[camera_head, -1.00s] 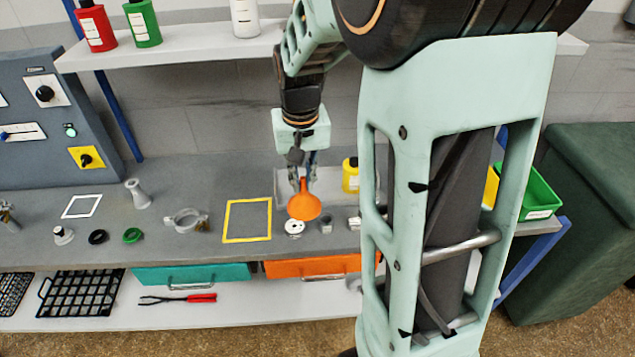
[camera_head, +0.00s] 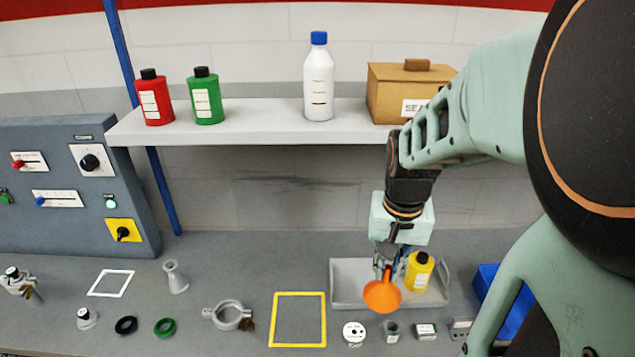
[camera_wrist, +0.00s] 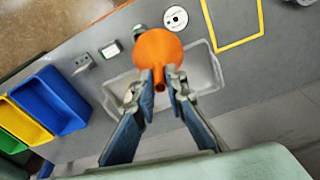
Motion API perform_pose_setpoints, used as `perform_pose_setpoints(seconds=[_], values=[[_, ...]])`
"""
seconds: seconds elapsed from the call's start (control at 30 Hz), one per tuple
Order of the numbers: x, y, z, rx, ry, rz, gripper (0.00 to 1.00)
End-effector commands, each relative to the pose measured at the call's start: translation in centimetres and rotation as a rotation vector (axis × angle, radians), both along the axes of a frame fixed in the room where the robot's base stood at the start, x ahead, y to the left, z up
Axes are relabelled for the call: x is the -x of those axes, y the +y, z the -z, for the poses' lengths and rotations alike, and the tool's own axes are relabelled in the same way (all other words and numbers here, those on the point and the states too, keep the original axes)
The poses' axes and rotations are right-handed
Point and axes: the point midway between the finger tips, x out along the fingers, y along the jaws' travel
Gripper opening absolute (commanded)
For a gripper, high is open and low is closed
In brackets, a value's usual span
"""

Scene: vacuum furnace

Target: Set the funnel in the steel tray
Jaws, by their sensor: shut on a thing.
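My gripper (camera_head: 383,268) is shut on the orange funnel (camera_head: 382,294). The funnel's wide cone faces away from my gripper, and its narrow spout lies between the fingertips in the wrist view (camera_wrist: 159,78). The grey steel tray (camera_head: 345,270) stands on the bench behind the funnel in the head view. The funnel overlaps the tray's front edge there; in the wrist view it also covers part of the tray (camera_wrist: 205,75). It appears held above the bench, though its exact height is hard to tell. A yellow bottle (camera_head: 419,272) stands in the tray's right part.
A white round disc (camera_head: 354,333) and small metal parts lie in front of the tray. A yellow square outline (camera_head: 299,320) is to its left, a blue bin (camera_head: 506,300) to its right. A shelf (camera_head: 260,120) with bottles and a box (camera_head: 408,88) is above.

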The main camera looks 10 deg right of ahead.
Motion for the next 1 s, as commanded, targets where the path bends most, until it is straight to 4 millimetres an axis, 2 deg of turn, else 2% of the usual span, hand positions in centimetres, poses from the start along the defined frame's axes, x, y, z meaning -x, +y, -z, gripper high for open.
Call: perform_pose_setpoints(seconds=[0.1,0.43,0.5,0.6,0.87,1.0], values=[[-2.0,-0.1,1.4,0.000,0.003,-0.001,0.00],[-8.7,-0.3,4.3,0.001,0.004,-0.001,0.00],[-9.8,-0.4,6.4,0.000,0.004,-0.001,0.00],[-11.2,-0.4,7.8,0.000,0.002,-0.002,0.00],[-12.7,-0.5,9.1,0.000,0.000,-0.001,0.00],[-13.4,-0.5,10.6,0.000,0.001,-0.002,0.00]])
